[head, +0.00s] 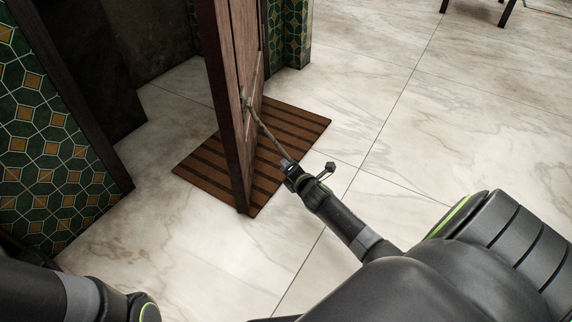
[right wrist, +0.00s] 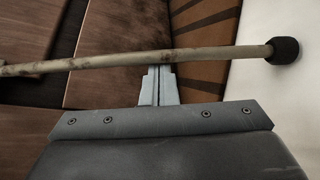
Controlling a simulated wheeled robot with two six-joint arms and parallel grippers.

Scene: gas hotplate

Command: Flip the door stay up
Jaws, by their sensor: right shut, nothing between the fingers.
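The door stay (head: 262,127) is a thin, worn rod fixed to the wooden door (head: 228,100) at a pivot. It slants down and away from the door face toward my right gripper (head: 287,164). In the right wrist view the stay (right wrist: 200,56) runs across the picture and ends in a black rubber foot (right wrist: 284,50) on the right. My right gripper's fingers (right wrist: 158,82) are shut with nothing between them. Their tips lie right at the rod; I cannot tell whether they touch it. My left gripper is out of view; only part of that arm shows.
A brown striped mat (head: 290,127) lies under the door. The door stands open, edge toward me, beside green tiled walls (head: 45,150). The pale marble floor (head: 400,130) to the right is clear, with furniture legs (head: 505,13) at the far top right.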

